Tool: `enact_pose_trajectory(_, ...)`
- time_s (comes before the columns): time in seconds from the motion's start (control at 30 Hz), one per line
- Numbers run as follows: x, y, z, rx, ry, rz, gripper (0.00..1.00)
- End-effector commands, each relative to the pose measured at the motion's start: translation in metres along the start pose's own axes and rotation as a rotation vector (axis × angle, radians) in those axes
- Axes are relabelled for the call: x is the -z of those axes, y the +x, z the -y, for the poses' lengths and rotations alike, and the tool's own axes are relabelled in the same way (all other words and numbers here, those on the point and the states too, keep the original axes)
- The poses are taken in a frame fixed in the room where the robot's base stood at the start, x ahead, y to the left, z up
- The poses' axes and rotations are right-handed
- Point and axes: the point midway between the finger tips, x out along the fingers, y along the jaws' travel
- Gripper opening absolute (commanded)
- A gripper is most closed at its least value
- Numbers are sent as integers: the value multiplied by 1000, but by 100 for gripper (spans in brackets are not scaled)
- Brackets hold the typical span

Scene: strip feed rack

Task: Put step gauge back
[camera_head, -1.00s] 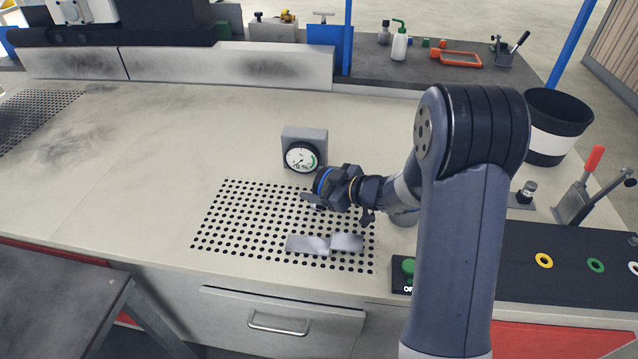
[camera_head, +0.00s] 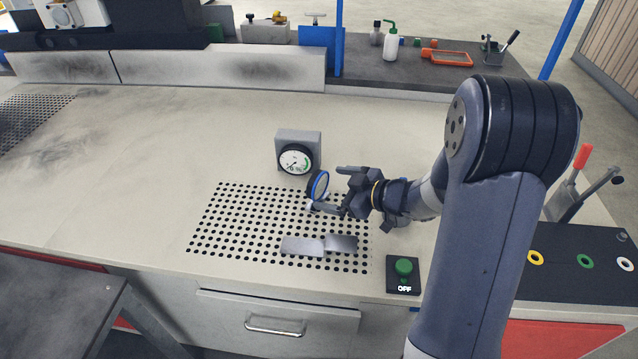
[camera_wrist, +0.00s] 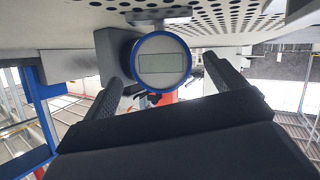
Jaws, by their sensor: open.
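The step gauge, which I take to be the round blue-rimmed gauge (camera_head: 318,185), stands on a small pale base at the back right of the perforated area. The wrist view shows its grey face and blank display (camera_wrist: 161,64) straight ahead. My gripper (camera_head: 332,190) is open just right of the gauge, with its fingers pointing at it. In the wrist view my fingers (camera_wrist: 165,85) lie left and right of the gauge, with nothing held between them. Contact between the fingertips and the gauge cannot be told.
A dial gauge on a grey block (camera_head: 297,150) stands close behind. A green button box marked OFF (camera_head: 403,275) is at the front.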

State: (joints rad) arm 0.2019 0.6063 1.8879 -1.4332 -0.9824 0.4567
Motion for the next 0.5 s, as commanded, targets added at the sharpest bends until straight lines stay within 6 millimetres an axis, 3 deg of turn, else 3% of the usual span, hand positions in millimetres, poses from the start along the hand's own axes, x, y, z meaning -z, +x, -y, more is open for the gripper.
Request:
enact_pose_trajectory(0.03, 1, -12, -2, -4, 1, 2, 91)
enact_pose_trajectory(0.2, 0, -37, -1, -3, 1, 1, 91)
enact_pose_trajectory(0.5, 0, -49, 0, 1, 0, 1, 91)
